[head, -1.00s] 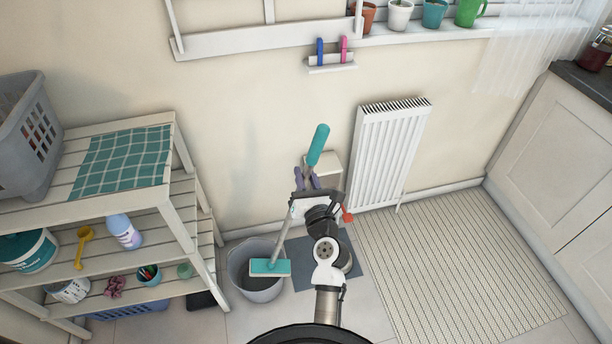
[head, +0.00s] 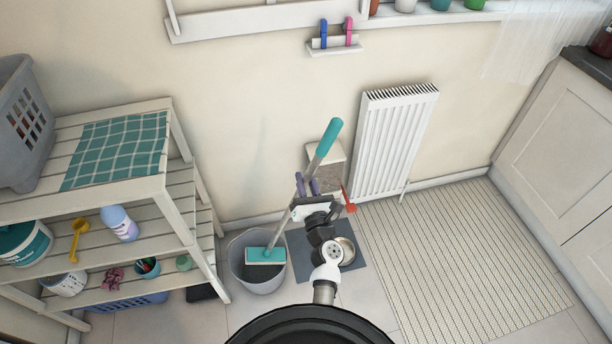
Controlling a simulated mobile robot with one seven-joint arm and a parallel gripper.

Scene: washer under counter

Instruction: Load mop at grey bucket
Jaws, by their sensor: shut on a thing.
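The mop has a teal grip (head: 329,138), a grey pole and a teal-edged flat head (head: 266,255). My gripper (head: 307,184) is shut on the mop's pole, below the teal grip, with its purple fingers on either side. The pole tilts, its top leaning right. The grey bucket (head: 238,273) stands on the floor at the right of the shelf. The mop head shows within the bucket's opening in the head view; I cannot tell how deep it is. The dark bucket inside shows below the head.
A slatted shelf (head: 180,215) with household items stands close left of the bucket. A dark mat (head: 300,262) with a metal bowl (head: 345,250) lies to the bucket's right. A white radiator (head: 395,140) is on the wall. The striped rug (head: 455,260) is clear.

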